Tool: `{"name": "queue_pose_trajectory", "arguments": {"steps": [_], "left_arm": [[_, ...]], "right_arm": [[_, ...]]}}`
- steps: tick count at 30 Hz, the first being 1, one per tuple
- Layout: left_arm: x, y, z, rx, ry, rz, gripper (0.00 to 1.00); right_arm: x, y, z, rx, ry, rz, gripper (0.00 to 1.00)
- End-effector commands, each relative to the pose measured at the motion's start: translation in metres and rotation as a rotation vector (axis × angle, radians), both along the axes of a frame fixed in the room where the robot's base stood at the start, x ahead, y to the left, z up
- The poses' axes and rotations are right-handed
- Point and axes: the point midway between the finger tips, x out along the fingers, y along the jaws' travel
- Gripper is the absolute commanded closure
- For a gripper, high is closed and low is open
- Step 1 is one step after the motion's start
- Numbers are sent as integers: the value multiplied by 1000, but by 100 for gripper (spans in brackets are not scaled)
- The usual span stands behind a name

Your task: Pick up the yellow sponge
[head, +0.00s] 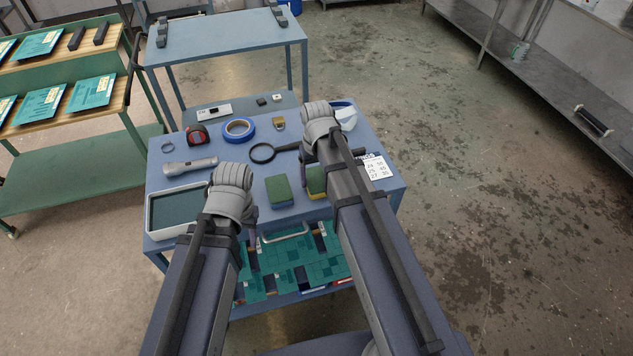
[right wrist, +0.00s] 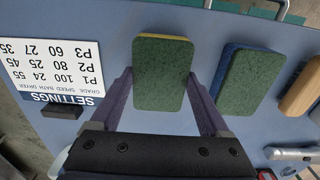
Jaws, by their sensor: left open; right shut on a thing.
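The yellow sponge (head: 316,181) has a green scouring top and lies on the blue table, partly hidden by my right arm in the head view. In the right wrist view the yellow sponge (right wrist: 163,72) shows mostly its green face, with a thin yellow edge. My right gripper (right wrist: 161,84) has its two purple fingers against the sponge's opposite sides, shut on it. Any gap under the sponge cannot be told. My left gripper (head: 249,222) is open and empty near the table's front, right of the grey tray; its fingers are partly hidden.
A blue sponge with a green top (head: 279,191) lies just left of the yellow one. A grey tray (head: 150,215), flashlight (head: 190,166), magnifying glass (head: 263,152), blue tape (head: 239,129) and settings card (head: 377,168) are around.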

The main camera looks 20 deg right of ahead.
Motion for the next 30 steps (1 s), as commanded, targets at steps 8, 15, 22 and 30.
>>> {"name": "queue_pose_trajectory", "arguments": {"steps": [8, 15, 22, 30], "left_arm": [[0, 0, 0, 0, 0, 0, 50], [0, 0, 4, 0, 0, 0, 50], [0, 0, 23, 0, 0, 0, 50], [0, 0, 63, 0, 0, 0, 50]], "right_arm": [[0, 0, 0, 0, 0, 0, 72], [0, 0, 4, 0, 0, 0, 72], [0, 0, 23, 0, 0, 0, 72], [0, 0, 63, 0, 0, 0, 72]]}}
